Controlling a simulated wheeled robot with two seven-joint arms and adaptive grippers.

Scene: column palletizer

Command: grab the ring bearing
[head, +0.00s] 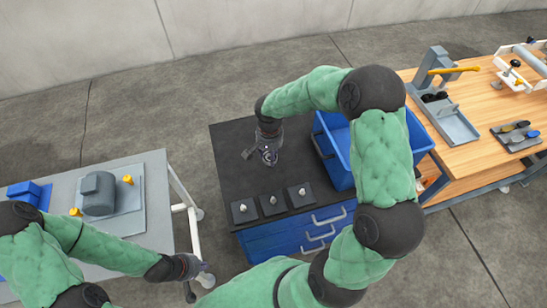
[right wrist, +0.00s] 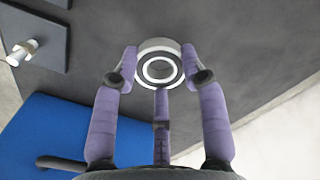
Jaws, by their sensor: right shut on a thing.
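The ring bearing (right wrist: 158,45) is a pale, silvery ring with a dark band and a bright inner ring. In the right wrist view it sits between the purple fingers of my right gripper (right wrist: 159,66), which are shut on it. In the head view my right gripper (head: 268,156) is over the dark top of the blue drawer cabinet (head: 232,150); the bearing is small there. I cannot tell whether it is clear of the surface. My left gripper (head: 196,276) is at the lower left, beside the grey table, and its fingers are too unclear to read.
Several dark square plates with small metal pegs (head: 273,204) line the cabinet's front edge. A blue bin (head: 332,140) stands just right of my right gripper. A wooden workbench (head: 480,85) with fixtures is at right, a grey table (head: 150,225) at left. The cabinet's back left is clear.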

